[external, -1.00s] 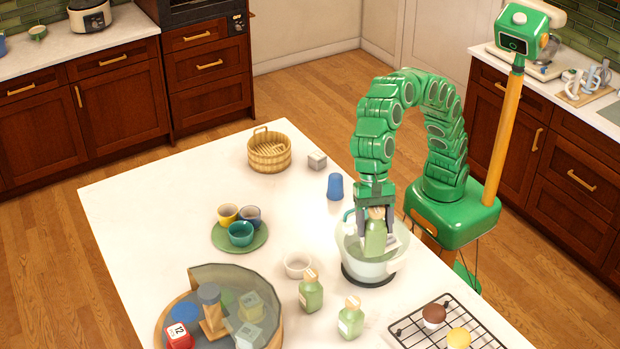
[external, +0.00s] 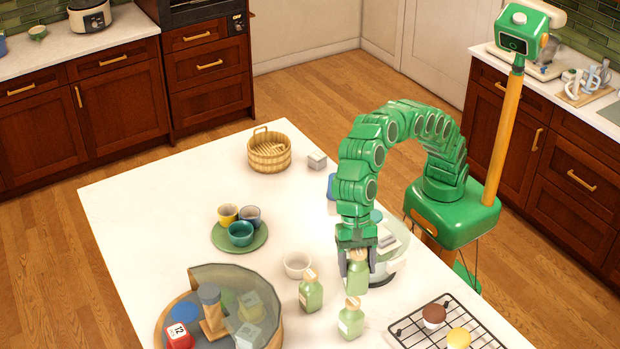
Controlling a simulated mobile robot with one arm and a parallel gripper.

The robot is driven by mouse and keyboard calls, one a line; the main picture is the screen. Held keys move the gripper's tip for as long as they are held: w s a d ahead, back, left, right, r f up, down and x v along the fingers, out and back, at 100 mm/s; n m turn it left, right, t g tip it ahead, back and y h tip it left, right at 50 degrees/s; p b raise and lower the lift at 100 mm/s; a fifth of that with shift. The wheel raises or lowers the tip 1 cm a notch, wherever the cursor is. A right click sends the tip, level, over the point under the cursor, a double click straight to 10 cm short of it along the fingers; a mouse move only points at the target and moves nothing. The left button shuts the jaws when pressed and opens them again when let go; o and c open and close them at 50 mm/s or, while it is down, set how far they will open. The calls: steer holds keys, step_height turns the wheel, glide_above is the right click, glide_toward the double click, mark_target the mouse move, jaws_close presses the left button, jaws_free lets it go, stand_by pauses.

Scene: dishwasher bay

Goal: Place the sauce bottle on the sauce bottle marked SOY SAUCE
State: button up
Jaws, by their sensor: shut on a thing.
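My gripper (external: 357,262) is shut on a green sauce bottle (external: 357,279) with a tan cap. It holds the bottle upright, just behind and above the two other bottles; whether it touches anything below cannot be told. One green sauce bottle (external: 311,295) stands on the counter to the left. Another green sauce bottle (external: 350,323) with a pale label stands nearer the front. The lettering on the labels is too small to read, so I cannot tell which is marked SOY SAUCE.
A clear bowl (external: 392,262) on a dark base stands behind my gripper, partly hidden. A small white bowl (external: 297,272) is to the left. A round divided tray (external: 274,325) stands at the left front.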

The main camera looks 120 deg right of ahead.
mark_target(355, 276)
steer(key=shift+w+a+f, duration=0.1)
steer(key=shift+w+f, duration=0.15)
steer(key=shift+f, duration=1.6)
steer(key=shift+f, duration=0.15)
steer(key=o, duration=1.4)
steer(key=v, duration=1.2)
